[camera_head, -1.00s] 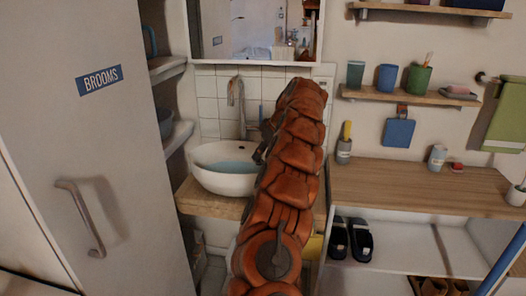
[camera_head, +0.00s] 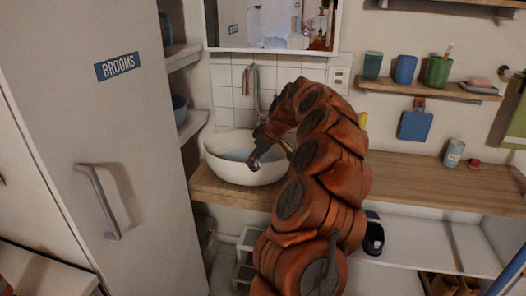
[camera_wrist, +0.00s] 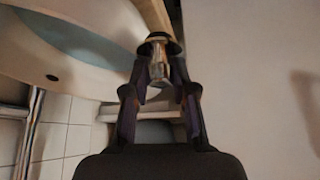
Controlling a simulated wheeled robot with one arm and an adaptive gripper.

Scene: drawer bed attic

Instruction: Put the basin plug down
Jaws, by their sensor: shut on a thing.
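The white basin (camera_head: 222,170) sits on a wooden counter and holds pale blue water (camera_head: 236,155). It fills the upper left of the wrist view (camera_wrist: 110,30), where a dark drain hole (camera_wrist: 52,77) shows. My gripper (camera_head: 253,165) reaches over the right part of the basin from the front. In the wrist view my gripper (camera_wrist: 160,72) is shut on the basin plug (camera_wrist: 160,42), a small piece with a dark round cap and a shiny body. The plug is beside the basin's rim in that view; its height over any surface is unclear.
A tap (camera_head: 256,95) stands behind the basin. The grey door marked BROOMS (camera_head: 120,150) and side shelves (camera_head: 190,125) bound the left. The wooden worktop (camera_head: 430,180) to the right is mostly clear, with a jar (camera_head: 453,153) near the back. A cup shelf (camera_head: 430,90) hangs above.

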